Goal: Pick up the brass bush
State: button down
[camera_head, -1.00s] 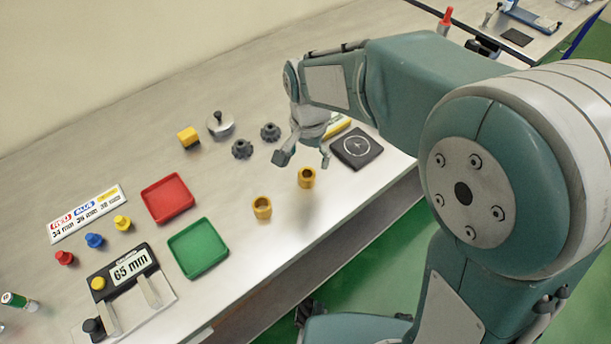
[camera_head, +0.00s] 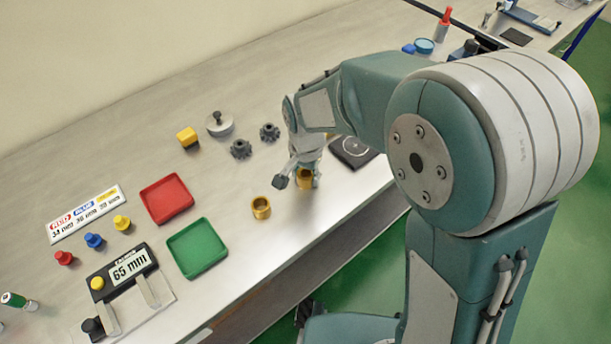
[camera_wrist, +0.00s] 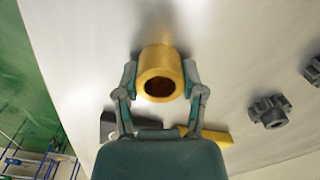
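Two hollow, gold-coloured brass bushes stand on the bench in the head view. One bush (camera_head: 261,208) stands clear at the left. The other bush (camera_head: 305,180) is under my gripper (camera_head: 299,181), partly hidden by it. In the wrist view this bush (camera_wrist: 160,77) sits between the two fingertips of my gripper (camera_wrist: 160,79), its dark bore facing the camera. One finger is on each side, very close to the wall; firm contact does not show. In the head view a gap shows between the left finger and the bush, so my gripper looks open around it.
A green tray (camera_head: 197,247) and red tray (camera_head: 167,199) lie to the left. Dark gears (camera_head: 241,149) and a black pad (camera_head: 352,150) are behind the bushes. The bench's front edge runs close by. Bare bench surrounds the left bush.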

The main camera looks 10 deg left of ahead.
dwell(0.3)
jog(key=shift+a+r, duration=0.1)
jog(key=shift+r, duration=0.3)
notch_tip(320, 180, up, 2)
jog(key=shift+r, duration=0.25)
jog(key=s+a+r, duration=0.2)
jog(key=s+r, duration=0.7)
jog(key=s, duration=0.5)
jog(key=shift+a+r, duration=0.2)
jog(key=shift+r, duration=0.15)
